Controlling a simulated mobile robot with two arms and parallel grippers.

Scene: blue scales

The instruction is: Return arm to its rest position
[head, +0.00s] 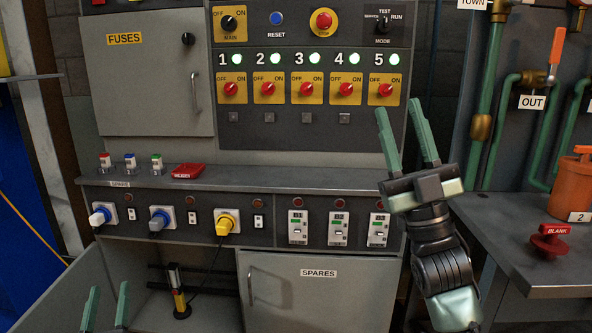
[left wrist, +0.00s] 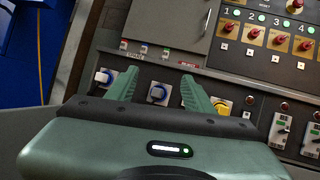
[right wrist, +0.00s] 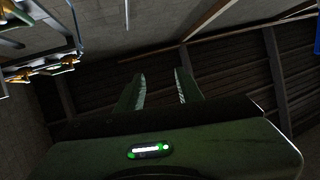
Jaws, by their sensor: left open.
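My right gripper (head: 400,109) is raised in front of the right edge of the control panel, fingers pointing up and apart with nothing between them. In the right wrist view its fingers (right wrist: 160,78) point toward a dark ceiling, also apart and empty. My left gripper (head: 108,290) shows only its fingertips at the bottom left of the head view, below the row of plugs. In the left wrist view its fingers (left wrist: 158,78) are apart and empty, in front of the plug row. Most of the left arm is hidden.
A grey ledge (head: 270,182) holds small fuses (head: 130,161) and a red tag (head: 187,171). Below are several plugs, including a yellow one (head: 227,223), and a spares cabinet (head: 300,295). At right, a bench (head: 500,235) carries a red blank (head: 549,243) and orange canister (head: 572,190).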

